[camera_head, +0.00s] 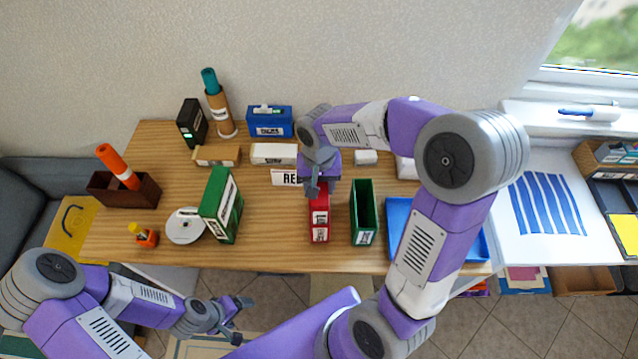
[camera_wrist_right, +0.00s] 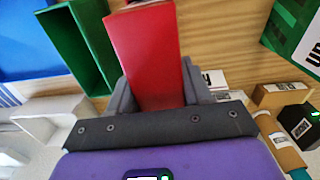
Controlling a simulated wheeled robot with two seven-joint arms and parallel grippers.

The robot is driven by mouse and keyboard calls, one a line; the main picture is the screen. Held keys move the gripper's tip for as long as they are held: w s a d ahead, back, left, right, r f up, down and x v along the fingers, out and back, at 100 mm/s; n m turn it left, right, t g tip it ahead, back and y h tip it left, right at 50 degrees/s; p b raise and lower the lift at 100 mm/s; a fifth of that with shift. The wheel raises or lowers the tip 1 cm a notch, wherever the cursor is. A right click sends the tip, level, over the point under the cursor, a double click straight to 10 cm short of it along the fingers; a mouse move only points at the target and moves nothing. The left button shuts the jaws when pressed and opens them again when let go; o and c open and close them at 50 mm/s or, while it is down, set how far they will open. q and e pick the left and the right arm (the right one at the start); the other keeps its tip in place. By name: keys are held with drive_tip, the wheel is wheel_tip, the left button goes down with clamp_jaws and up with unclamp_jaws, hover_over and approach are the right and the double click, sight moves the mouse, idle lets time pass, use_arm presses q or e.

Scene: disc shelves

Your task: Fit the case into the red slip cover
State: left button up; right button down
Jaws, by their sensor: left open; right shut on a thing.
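A red case (camera_wrist_right: 146,55) is between the fingers of my right gripper (camera_wrist_right: 160,92), which is shut on it. In the head view my right gripper (camera_head: 317,182) comes down over the back part of a red box shape with a white label (camera_head: 319,222), near the table's front edge. Whether this shape is the case alone or the case together with the red slip cover cannot be told, as the gripper hides its back end. My left gripper (camera_head: 238,315) is open and empty, low in front of the table.
An open-topped green cover (camera_head: 363,212) stands just right of the red shape. A green box (camera_head: 222,205), a white disc (camera_head: 185,226) and an orange bottle (camera_head: 144,236) are to the left. A blue tray (camera_head: 398,215) lies right, partly behind my arm. Boxes line the back.

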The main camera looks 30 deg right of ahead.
drive_tip(key=shift+f+b, duration=0.6)
drive_tip(key=shift+f, duration=0.15)
drive_tip(key=shift+c, duration=2)
unclamp_jaws()
drive_tip(key=shift+r, duration=0.15)
wheel_tip(320, 180, up, 7)
drive_tip(key=shift+r+p, duration=0.2)
drive_tip(key=shift+p, duration=0.7)
